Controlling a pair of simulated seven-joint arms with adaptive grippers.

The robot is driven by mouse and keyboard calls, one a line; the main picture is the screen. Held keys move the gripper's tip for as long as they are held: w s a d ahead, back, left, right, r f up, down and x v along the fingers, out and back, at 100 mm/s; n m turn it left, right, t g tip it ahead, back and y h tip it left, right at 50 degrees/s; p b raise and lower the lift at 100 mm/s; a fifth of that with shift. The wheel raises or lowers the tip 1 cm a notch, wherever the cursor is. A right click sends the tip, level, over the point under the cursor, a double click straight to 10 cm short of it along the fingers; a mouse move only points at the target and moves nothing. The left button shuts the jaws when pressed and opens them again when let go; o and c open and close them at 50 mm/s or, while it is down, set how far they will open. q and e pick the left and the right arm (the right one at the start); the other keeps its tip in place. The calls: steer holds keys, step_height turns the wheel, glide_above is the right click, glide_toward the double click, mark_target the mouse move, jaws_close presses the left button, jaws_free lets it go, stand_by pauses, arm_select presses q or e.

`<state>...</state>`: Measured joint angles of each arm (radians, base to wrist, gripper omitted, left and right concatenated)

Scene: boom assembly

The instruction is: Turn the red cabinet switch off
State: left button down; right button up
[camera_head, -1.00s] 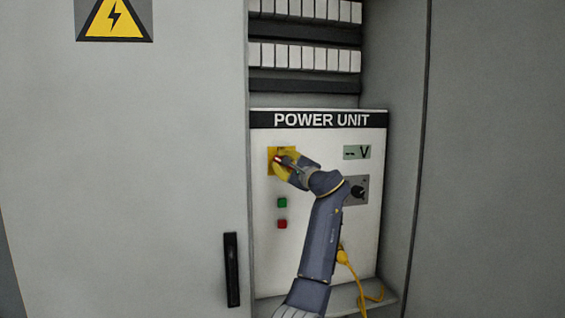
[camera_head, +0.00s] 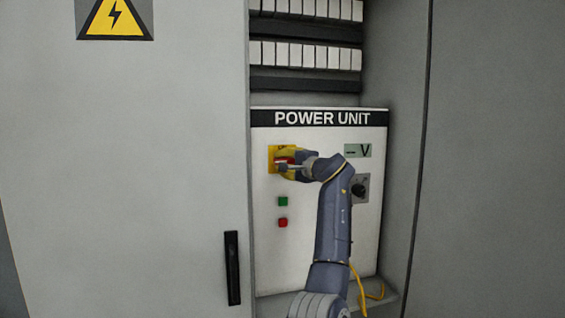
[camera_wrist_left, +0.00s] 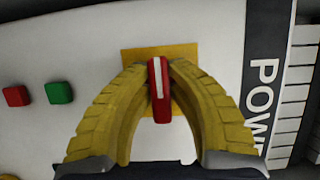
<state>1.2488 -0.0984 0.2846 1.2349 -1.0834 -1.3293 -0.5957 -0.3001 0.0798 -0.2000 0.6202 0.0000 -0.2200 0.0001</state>
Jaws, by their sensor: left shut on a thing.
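The red switch (camera_wrist_left: 158,88) has a white stripe and sits on a yellow plate (camera_wrist_left: 128,58) on the white power unit panel. In the left wrist view my left gripper (camera_wrist_left: 160,75) has its two yellow fingers on either side of the red switch handle, shut on it. In the head view the yellow plate (camera_head: 273,153) is partly covered by my left gripper (camera_head: 285,160), and a bit of the red switch (camera_head: 284,160) shows between the fingers. The switch handle lies about horizontal in the head view. My right gripper is not in view.
Below the switch are a green button (camera_head: 283,201) and a red button (camera_head: 283,222). A display (camera_head: 358,150) and a dark knob (camera_head: 359,188) sit to the right. A yellow cable (camera_head: 359,290) hangs low. The cabinet door (camera_head: 130,180) with its black handle (camera_head: 232,268) is at the left.

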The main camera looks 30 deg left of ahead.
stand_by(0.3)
arm_select(q)
steer(key=c, duration=1.3)
jaws_free()
steer(key=shift+w, duration=0.1)
steer(key=v, duration=1.2)
steer(key=shift+r, duration=0.1)
